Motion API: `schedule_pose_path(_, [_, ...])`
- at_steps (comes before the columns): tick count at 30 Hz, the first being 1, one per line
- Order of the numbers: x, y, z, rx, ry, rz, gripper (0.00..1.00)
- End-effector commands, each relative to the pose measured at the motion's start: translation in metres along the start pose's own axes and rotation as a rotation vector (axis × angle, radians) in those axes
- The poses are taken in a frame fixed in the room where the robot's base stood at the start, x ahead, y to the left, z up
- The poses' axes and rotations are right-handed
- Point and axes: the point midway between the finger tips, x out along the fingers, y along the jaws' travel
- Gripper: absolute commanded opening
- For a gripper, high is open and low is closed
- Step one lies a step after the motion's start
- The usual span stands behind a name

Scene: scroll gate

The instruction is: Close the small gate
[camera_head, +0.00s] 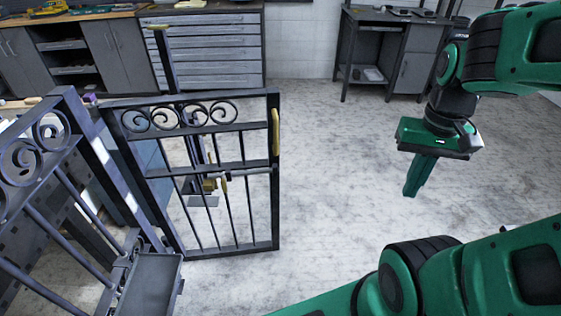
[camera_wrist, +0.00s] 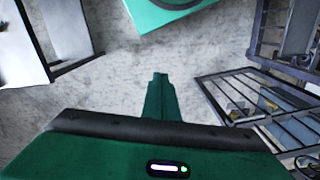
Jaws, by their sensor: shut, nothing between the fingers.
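The small gate (camera_head: 203,128) is a dark metal frame with scrolls along its top and vertical bars below. It stands swung open at the right of a fixed scroll fence panel (camera_head: 84,142), joined at its left side. A yellowish handle (camera_head: 276,132) is on its right edge. In the wrist view the gate (camera_wrist: 258,103) shows at the right. My gripper (camera_head: 413,190) hangs in the air well to the right of the gate, pointing down and touching nothing. Its fingers (camera_wrist: 159,84) are shut together and empty in the wrist view.
A grey tray-like box (camera_head: 153,285) sits low by the gate's hinge side. Drawers (camera_head: 207,55) and cabinets line the back wall. A dark desk (camera_head: 385,50) stands at the back right. The floor (camera_head: 330,150) between the gate and my gripper is clear.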

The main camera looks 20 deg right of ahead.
Motion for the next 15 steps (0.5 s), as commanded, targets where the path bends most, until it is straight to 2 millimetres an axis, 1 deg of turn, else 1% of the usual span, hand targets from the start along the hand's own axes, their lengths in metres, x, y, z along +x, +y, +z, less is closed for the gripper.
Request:
schedule_pose_path(1, [0.000,0.000,0.000,-0.003,0.001,0.000,0.00])
schedule_pose_path(2, [-0.003,0.004,0.006,-0.010,0.009,-0.005,0.00])
schedule_pose_path(3, [-0.003,0.004,0.007,-0.026,0.017,-0.008,0.00])
schedule_pose_path(5, [0.000,0.001,0.000,-0.073,0.028,-0.009,0.00])
schedule_pose_path(8, [0.010,-0.015,-0.022,-0.223,0.059,-0.013,0.00])
schedule_pose_path(11, [0.026,-0.038,-0.053,-0.447,0.114,-0.026,0.00])
schedule_pose_path(12, [0.033,-0.050,-0.066,-0.546,0.141,-0.033,0.00])
schedule_pose_path(14, [0.045,-0.070,-0.085,-0.695,0.184,-0.045,0.00])
schedule_pose_path(15, [0.052,-0.084,-0.096,-0.792,0.214,-0.054,0.00])
